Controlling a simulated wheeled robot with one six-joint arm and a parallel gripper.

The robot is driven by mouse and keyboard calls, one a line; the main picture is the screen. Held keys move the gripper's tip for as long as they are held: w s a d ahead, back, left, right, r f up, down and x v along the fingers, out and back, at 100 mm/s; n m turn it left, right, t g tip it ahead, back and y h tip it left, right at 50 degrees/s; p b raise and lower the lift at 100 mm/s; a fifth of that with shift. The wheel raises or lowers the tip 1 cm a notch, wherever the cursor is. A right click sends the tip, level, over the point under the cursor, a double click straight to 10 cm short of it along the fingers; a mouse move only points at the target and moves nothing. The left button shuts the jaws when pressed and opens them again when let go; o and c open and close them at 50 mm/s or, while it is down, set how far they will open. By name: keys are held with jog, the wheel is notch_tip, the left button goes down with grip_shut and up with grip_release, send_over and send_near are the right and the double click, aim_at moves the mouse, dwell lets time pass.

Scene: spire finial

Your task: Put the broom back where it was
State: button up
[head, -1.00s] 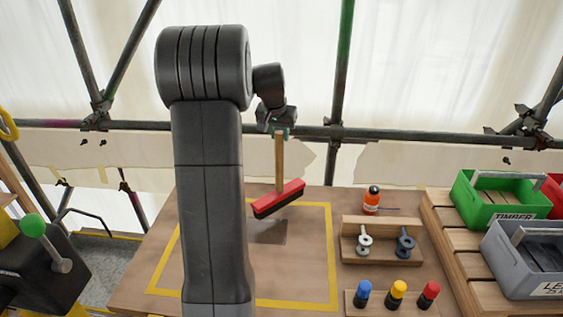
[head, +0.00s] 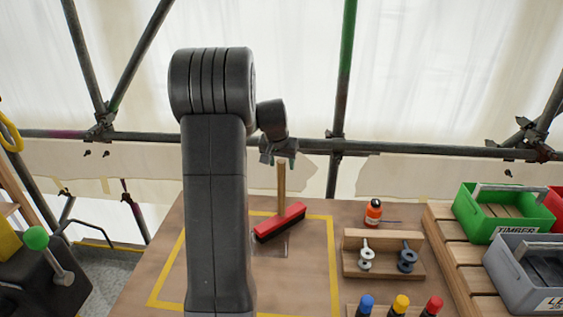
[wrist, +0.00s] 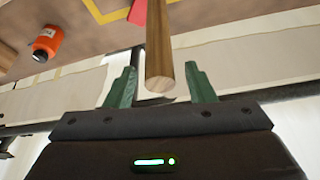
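The broom has a red head (head: 281,223) with dark bristles and a wooden handle (head: 281,188). It stands handle-up inside the yellow outline on the workbench, its head over part of a dark patch (head: 272,249). Whether the bristles touch the bench is hard to tell. My gripper (head: 279,158) is at the top of the handle. In the wrist view the handle end (wrist: 160,82) sits between the two green fingers of my gripper (wrist: 161,70), with a gap on each side. The gripper is open.
To the broom's right are an orange bottle (head: 374,212), a wooden rack with eyebolts (head: 384,268) and several coloured-top markers (head: 400,303). Green (head: 495,232) and grey (head: 510,270) bins stand far right. Scaffold tubes (head: 420,149) run behind the bench.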

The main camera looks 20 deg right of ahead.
jog(key=shift+r, duration=0.3)
jog(key=b+v, duration=0.1)
jog(key=v, duration=1)
jog(key=shift+s+r, duration=0.15)
jog(key=shift+r, duration=0.2)
jog(key=shift+f, duration=0.1)
jog(key=p+x, duration=0.1)
jog(key=x, duration=1)
jog(key=shift+f, duration=0.2)
jog(key=shift+w+f, duration=0.15)
jog(key=shift+w, duration=0.05)
jog(key=shift+r, duration=1.6)
jog(key=shift+f, duration=0.1)
